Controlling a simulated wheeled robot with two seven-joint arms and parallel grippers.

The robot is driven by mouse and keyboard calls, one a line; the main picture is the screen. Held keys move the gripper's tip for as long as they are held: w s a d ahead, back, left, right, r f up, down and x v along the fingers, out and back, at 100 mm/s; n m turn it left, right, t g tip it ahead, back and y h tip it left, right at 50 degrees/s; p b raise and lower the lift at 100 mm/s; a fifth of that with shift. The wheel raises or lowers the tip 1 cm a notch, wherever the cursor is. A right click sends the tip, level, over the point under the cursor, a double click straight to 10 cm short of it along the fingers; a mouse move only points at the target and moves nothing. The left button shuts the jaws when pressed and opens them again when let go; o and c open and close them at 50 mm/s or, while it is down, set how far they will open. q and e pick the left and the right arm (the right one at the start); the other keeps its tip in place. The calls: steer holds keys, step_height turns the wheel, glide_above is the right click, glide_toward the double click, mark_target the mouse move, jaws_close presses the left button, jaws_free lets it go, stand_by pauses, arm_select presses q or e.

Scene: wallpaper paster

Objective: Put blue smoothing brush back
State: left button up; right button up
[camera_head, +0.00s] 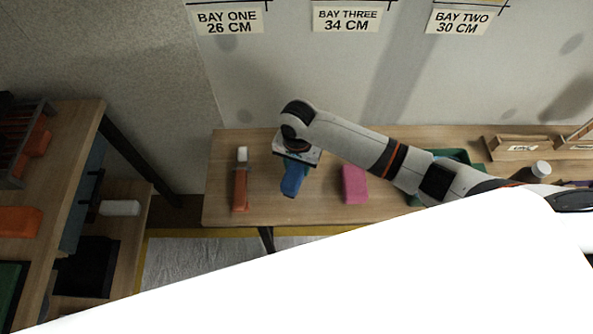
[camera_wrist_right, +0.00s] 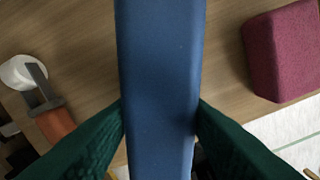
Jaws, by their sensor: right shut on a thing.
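The blue smoothing brush (camera_head: 292,180) is at my right gripper (camera_head: 292,170), over the wooden table (camera_head: 320,208) against the wall. In the right wrist view the blue brush (camera_wrist_right: 160,80) runs upright through the middle, between the two dark green fingers of my right gripper (camera_wrist_right: 160,120). The fingers press on both its sides. I cannot tell whether the brush touches the table. Its bristles are not clearly visible. My left gripper is not in view.
Left of the brush lies an orange-handled tool (camera_head: 240,185) with a white end. Right of it is a pink block (camera_head: 354,184), also in the right wrist view (camera_wrist_right: 283,50). A green tray (camera_head: 458,156) sits partly behind my arm. A wooden box (camera_head: 512,147) stands farther right.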

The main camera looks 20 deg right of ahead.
steer(key=shift+w+f, duration=0.1)
steer(key=shift+f, duration=0.65)
step_height(320, 180, down, 2)
steer(key=shift+f+b, duration=0.2)
steer(key=shift+b, duration=0.1)
steer(key=shift+f, duration=0.2)
steer(key=o, duration=0.8)
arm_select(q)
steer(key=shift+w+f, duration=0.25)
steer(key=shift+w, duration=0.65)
arm_select(e)
steer(key=shift+o, duration=0.9)
step_height(320, 180, up, 12)
steer(key=shift+r+p, duration=0.1)
steer(key=shift+p, duration=0.85)
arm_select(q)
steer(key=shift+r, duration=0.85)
